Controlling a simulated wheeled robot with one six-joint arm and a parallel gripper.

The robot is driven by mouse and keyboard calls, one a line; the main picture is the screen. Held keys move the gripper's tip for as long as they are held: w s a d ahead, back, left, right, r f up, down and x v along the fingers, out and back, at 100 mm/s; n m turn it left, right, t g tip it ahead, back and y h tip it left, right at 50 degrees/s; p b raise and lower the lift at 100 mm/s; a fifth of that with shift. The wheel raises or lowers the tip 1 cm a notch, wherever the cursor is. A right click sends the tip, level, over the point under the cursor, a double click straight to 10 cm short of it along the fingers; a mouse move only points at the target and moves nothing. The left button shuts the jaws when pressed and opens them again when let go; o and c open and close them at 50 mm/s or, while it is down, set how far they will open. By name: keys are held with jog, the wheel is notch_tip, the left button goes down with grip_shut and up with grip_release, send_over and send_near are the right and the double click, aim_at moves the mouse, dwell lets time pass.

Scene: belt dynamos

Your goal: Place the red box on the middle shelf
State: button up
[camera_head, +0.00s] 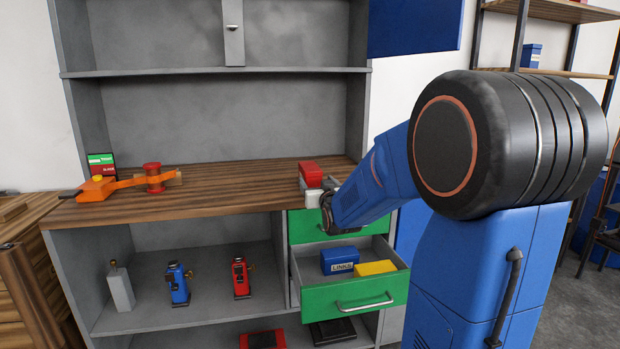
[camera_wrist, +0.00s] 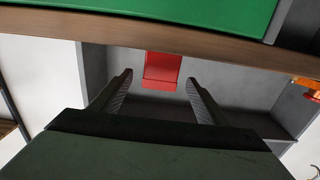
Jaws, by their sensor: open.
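The red box (camera_head: 310,171) sits on the wooden worktop (camera_head: 225,199) near its right end. My gripper (camera_head: 318,191) is open at the front edge of the worktop, close to the box, and partly hides its lower part. In the wrist view the red box (camera_wrist: 162,68) shows between my two open fingers (camera_wrist: 160,80), at or just beyond their tips. I cannot tell whether the fingers touch it. A rack at the upper right has a wooden shelf (camera_head: 585,75) with a blue box on it; I cannot tell which shelf is the middle one.
Below my gripper, a green drawer (camera_head: 352,298) stands open with a blue box (camera_head: 340,260) and a yellow box (camera_head: 375,267) inside. An orange belt tool (camera_head: 115,186) lies at the worktop's left. A blue cabinet door (camera_head: 413,25) hangs open above. The worktop's middle is clear.

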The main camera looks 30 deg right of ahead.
aim_at(314, 178)
jog(key=x, duration=0.5)
jog(key=shift+r+x, duration=0.15)
jog(key=shift+x, duration=1.2)
jog(key=shift+r+x, duration=0.1)
jog(key=shift+x, duration=1.25)
jog(key=shift+a, duration=0.1)
jog(key=c, duration=1.7)
jog(key=shift+c, duration=0.2)
jog(key=shift+r, duration=0.15)
